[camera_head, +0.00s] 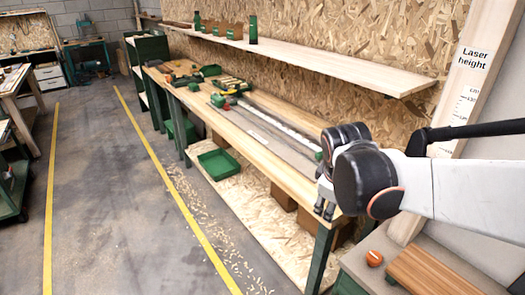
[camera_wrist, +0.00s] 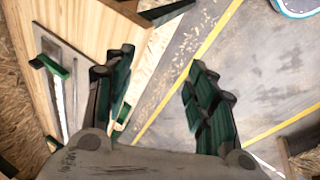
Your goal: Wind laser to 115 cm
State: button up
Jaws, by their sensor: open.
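A white "Laser height" scale (camera_head: 466,92) with a cm column and tick marks is fixed to a pale upright post at the right in the head view. My arm covers its lower part, and its numbers are too small to read surely. I cannot make out the laser itself or a winding handle. My gripper (camera_head: 325,208) hangs at the near end of the long workbench. In the wrist view, my gripper (camera_wrist: 158,68) has its two green-padded fingers spread apart with nothing between them.
The wooden workbench (camera_head: 255,150) bears green tools and a long metal rail. A shelf (camera_head: 310,66) runs above it. A green tray (camera_head: 217,164) sits below. A small orange round thing (camera_head: 374,258) and a slatted wooden block (camera_head: 430,272) lie at lower right. The floor at left is clear.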

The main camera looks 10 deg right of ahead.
jog(key=w+d+f+n+g, duration=0.1)
jog(key=d+f+n+g, duration=0.1)
jog(key=d+f, duration=0.25)
jog(key=n+g+h, duration=0.2)
jog(key=n+g, duration=0.1)
jog(key=n, duration=0.1)
send_near(375, 256)
jog(key=b+x, duration=0.6)
jog(key=x, duration=0.2)
jog(key=shift+f, duration=0.2)
jog(key=c, duration=0.8)
